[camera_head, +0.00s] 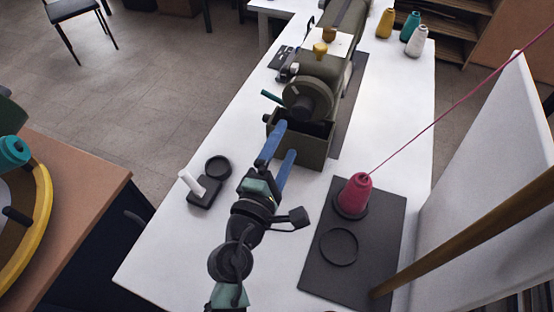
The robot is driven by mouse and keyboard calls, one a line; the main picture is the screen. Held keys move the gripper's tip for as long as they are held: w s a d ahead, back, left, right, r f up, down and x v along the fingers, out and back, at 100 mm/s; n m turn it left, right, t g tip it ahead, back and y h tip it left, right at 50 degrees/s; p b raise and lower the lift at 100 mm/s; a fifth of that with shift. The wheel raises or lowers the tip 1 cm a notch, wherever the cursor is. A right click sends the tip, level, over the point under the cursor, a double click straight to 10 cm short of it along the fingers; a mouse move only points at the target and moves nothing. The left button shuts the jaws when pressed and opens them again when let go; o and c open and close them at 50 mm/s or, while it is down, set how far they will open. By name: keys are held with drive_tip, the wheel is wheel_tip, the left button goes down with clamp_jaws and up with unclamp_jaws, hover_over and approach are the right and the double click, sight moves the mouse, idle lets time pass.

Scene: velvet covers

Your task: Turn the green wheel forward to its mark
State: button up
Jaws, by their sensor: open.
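The green wheel (308,101) is a dark olive-green disc on the near end of an olive sewing machine (328,67), in the middle of the white table. My gripper (280,138) has two blue fingers, spread apart with nothing between them. The fingers point toward the wheel and sit just below and left of it in the picture. I cannot tell whether a fingertip touches the machine. I cannot make out the mark at this size.
An open olive box (312,150) sits under the wheel. A pink thread cone (355,194) stands on a dark mat (374,222) at right, its thread rising right. A small black stand with a white piece (193,184) is at left. The white table (165,240) is clear at front left.

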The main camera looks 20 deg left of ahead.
drive_tip(key=s, duration=0.3)
drive_tip(key=shift+s, duration=0.35)
